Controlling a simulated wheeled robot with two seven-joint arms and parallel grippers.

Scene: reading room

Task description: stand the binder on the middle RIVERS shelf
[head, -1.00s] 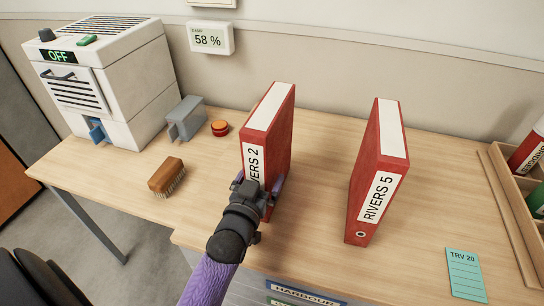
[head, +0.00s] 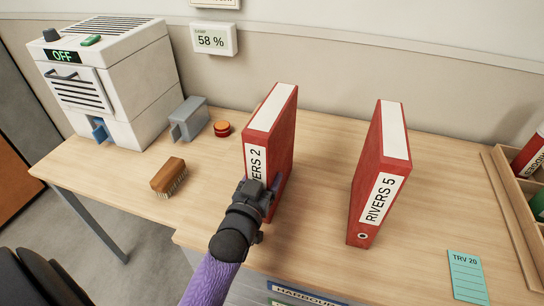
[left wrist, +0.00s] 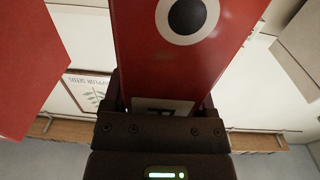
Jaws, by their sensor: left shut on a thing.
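Two red binders stand upright on the wooden desk. The RIVERS 2 binder (head: 283,135) is on the left and the RIVERS 5 binder (head: 366,195) is on the right, with a gap between them. My left gripper (head: 268,192) is shut on the lower spine of the RIVERS 2 binder and covers part of its label. In the left wrist view the held binder (left wrist: 190,60) fills the space between the fingers, with its round finger hole near the top. My right gripper is not in view. No RIVERS shelf can be made out.
A white box-shaped machine (head: 105,85) reading OFF stands at the back left, beside a grey bookend-like block (head: 190,120). A teal TRV 20 card (head: 467,277) and a wooden tray (head: 515,210) are at right.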

